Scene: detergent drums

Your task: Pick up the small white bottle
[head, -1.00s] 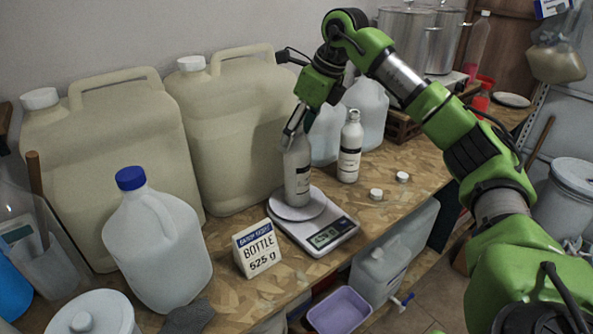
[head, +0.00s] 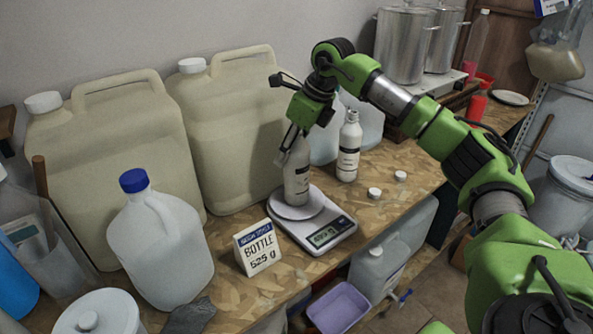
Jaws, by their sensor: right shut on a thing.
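A small white bottle (head: 297,181) with a dark-printed label stands upright on the round plate of a kitchen scale (head: 318,220). My right gripper (head: 292,144) is at the top of this bottle, shut on its upper part. The gripper hides the bottle's neck. A sign (head: 258,247) reading "BOTTLE 525 g" stands in front of the scale. The scale's display is lit, but its digits are too small to read surely. My left gripper is not in view.
Two large beige canisters (head: 230,128) stand behind on the left. A jug with a blue cap (head: 160,243) stands at front left. Two small white caps (head: 374,193) lie right of the scale. A purple tub (head: 338,308) is below the bench edge.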

